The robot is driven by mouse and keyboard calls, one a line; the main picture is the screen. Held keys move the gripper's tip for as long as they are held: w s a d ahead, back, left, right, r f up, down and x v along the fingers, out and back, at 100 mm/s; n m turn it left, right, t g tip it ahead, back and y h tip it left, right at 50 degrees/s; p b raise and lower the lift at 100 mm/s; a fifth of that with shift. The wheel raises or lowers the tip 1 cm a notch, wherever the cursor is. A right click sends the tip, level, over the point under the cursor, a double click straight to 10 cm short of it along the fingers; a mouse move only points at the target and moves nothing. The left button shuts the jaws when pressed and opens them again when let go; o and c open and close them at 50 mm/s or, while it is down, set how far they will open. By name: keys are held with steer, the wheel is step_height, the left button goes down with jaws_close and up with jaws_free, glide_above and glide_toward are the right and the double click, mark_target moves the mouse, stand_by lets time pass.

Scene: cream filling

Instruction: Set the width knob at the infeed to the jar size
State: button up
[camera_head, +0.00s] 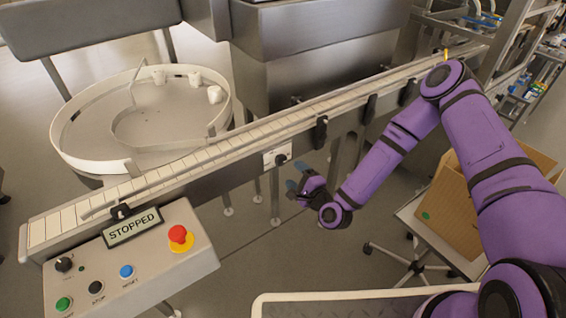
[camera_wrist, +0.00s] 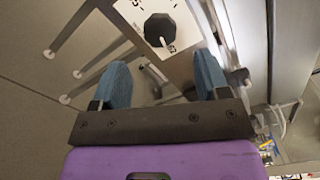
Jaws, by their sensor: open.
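The width knob (camera_head: 281,159) is a small dark knob on a white plate on the conveyor's side. In the wrist view the dark, many-sided knob (camera_wrist: 160,29) has a white pointer line aimed at a printed mark that looks like 63. Another number on the plate is cut off by the frame edge. My gripper (camera_head: 296,177) is open and empty, just below and right of the knob in the head view. In the wrist view its two blue fingers (camera_wrist: 162,78) are spread wide, with the knob ahead between their lines, apart from both. White jars (camera_head: 214,94) stand on the round table.
The conveyor (camera_head: 190,163) runs diagonally, with dark clamps along its rail. A control box with a STOPPED display (camera_head: 132,227) and red stop button (camera_head: 180,238) stands at front left. A cardboard box (camera_head: 455,205) is at right. Floor below the knob is open, apart from conveyor legs.

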mark_target(283, 162)
steer(key=x, duration=0.7)
steer(key=shift+w, duration=0.1)
steer(key=c, duration=0.9)
